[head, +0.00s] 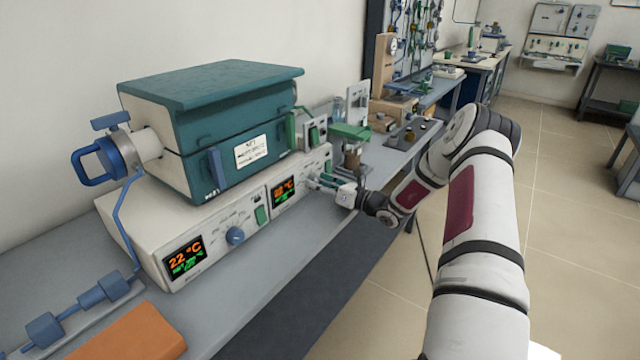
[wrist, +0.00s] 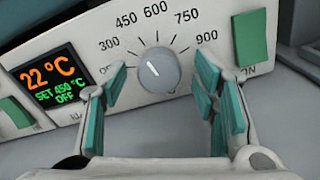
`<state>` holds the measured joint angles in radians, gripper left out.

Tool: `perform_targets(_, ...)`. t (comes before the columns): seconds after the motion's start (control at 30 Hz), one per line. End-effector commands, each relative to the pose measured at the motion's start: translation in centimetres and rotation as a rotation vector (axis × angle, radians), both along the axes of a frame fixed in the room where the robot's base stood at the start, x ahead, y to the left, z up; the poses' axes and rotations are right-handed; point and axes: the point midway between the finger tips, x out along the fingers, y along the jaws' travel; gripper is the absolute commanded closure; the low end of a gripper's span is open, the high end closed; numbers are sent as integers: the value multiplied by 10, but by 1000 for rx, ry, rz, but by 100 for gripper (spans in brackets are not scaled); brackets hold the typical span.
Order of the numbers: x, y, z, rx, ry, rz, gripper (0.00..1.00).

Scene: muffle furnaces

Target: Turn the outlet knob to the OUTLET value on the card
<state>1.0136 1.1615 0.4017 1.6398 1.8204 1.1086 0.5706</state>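A grey round knob (wrist: 157,72) sits on the white control panel in the wrist view. Its white mark points up and left, toward about 450 on a printed scale running from off through 300, 450, 600, 750 to 900. My gripper (wrist: 162,80) is open, with teal fingertips on either side of the knob and visible gaps to it. The display (wrist: 45,88) left of it reads 22 °C, SET 450 °C, OFF. In the head view my gripper (head: 322,183) is at the panel's right part and hides this knob. A white card (head: 251,151) is on the furnace front; its text is too small to read.
A teal furnace (head: 205,85) stands on the controller housing. A blue knob (head: 235,235) and second display (head: 184,256) are at the panel's left. A green switch (wrist: 250,38) is right of the scale. A green-topped stand (head: 350,132) is behind my gripper.

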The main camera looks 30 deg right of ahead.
Motion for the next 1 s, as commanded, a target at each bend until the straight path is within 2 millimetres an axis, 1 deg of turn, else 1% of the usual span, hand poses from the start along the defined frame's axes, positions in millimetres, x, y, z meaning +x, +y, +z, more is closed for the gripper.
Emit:
perform_targets(0.23,-1,-1,1,-1,-1,0,46)
perform_targets(0.37,-12,-5,1,-1,-1,-2,46)
perform_targets(0.47,-28,-11,1,-1,0,-3,46)
perform_targets(0.7,-74,-28,1,0,0,-3,46)
perform_targets(0.8,-90,-34,0,0,0,-3,46)
perform_targets(1.0,-109,-40,0,0,-1,-1,46)
